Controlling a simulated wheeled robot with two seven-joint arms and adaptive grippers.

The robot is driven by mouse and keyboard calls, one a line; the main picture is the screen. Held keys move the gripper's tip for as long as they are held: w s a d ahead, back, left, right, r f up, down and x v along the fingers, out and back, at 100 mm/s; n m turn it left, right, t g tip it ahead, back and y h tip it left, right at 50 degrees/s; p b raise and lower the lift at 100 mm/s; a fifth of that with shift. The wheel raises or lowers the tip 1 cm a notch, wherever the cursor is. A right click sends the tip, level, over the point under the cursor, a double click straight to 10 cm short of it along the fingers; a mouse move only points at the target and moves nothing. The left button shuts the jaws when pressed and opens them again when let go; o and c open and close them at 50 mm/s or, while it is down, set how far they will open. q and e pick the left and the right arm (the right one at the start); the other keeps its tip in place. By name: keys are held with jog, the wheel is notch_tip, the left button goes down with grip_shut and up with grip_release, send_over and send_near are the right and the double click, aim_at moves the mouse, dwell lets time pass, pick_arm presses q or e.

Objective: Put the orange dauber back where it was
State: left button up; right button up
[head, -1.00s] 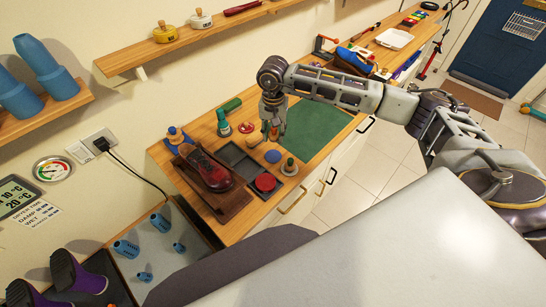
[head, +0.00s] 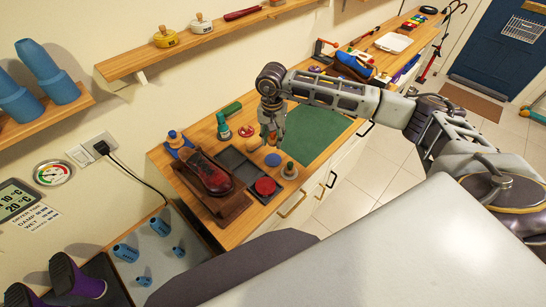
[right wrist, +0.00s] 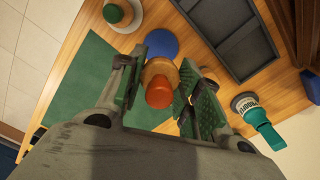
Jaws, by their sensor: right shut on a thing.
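The orange dauber (right wrist: 158,94) has an orange-red rounded top and sits between the green-padded fingers of my right gripper (right wrist: 160,85) in the right wrist view. In the head view my right gripper (head: 271,136) points down over the bench, shut on the dauber, which its fingers mostly hide. A tan-orange round spot (head: 253,144) lies just left of the fingertips. A blue round spot (head: 273,160) is bare, close in front; it also shows in the right wrist view (right wrist: 162,43). I cannot tell whether the dauber's base touches the bench. My left gripper is not in view.
A green-topped dauber (head: 290,170) stands right of the dark compartment tray (head: 236,158). A red round item (head: 265,187) is at the tray's near end. A green bottle (head: 223,127) stands behind, and a brown shoe (head: 208,172) is at left. A green mat (head: 318,132) lies clear at right.

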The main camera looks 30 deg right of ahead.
jog(key=p, duration=0.1)
send_over(273, 160)
jog(key=shift+w+f, duration=0.1)
jog(key=shift+f, duration=2.7)
jog(key=shift+f+p, duration=0.5)
jog(key=shift+f, duration=1.4)
jog(key=shift+f, duration=0.15)
jog(key=o, duration=0.9)
jog(key=shift+r, duration=0.2)
notch_tip(273, 160, up, 12)
jog(key=b, duration=0.2)
jog(key=shift+b, duration=0.4)
